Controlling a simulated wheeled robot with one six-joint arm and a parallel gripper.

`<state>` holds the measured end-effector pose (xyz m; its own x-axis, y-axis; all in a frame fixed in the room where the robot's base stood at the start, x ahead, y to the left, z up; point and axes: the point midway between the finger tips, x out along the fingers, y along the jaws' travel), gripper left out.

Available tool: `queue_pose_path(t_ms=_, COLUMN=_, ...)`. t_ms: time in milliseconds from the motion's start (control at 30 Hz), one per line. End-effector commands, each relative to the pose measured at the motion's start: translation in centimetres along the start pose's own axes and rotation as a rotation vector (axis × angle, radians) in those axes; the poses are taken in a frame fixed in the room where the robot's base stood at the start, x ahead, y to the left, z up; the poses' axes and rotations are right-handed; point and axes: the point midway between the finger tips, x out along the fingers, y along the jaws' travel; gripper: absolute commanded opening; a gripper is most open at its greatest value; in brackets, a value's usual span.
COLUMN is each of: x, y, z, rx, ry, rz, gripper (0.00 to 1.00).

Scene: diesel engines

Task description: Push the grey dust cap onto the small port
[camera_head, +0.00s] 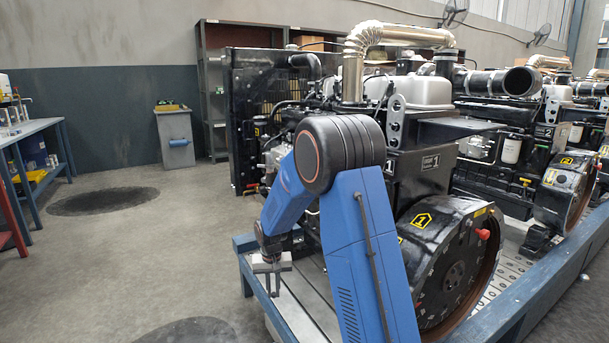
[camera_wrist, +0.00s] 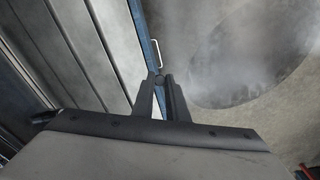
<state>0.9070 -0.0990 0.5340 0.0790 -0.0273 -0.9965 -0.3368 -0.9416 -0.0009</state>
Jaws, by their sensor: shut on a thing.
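My gripper (camera_head: 275,289) hangs low at the left edge of the engine stand, pointing down, with the blue arm in front of the nearest engine. In the wrist view my gripper (camera_wrist: 160,80) has its two dark fingers close together, with a small dark grey round thing, apparently the dust cap (camera_wrist: 159,79), between the tips. The cap is too small to make out in the head view. I cannot make out the small port in either view; my arm hides part of engine 1 (camera_head: 425,160).
The blue-edged stand (camera_head: 245,278) carries engine 1, and more engines stand to the right. A red cap (camera_head: 483,234) sits on the round housing at the front. A blue workbench (camera_head: 40,127) and a grey bin (camera_head: 176,140) stand at the left. The floor between is clear.

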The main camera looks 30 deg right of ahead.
Motion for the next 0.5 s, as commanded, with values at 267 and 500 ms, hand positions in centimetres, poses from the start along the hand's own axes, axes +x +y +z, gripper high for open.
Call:
queue_pose_path(t_ms=267, x=-8.3, y=1.1, z=-0.6, rx=0.215, ry=0.228, rz=0.042, gripper=0.00)
queue_pose_path(t_ms=500, x=-14.1, y=2.0, z=-0.9, rx=0.385, ry=0.385, rz=0.110, gripper=0.00)
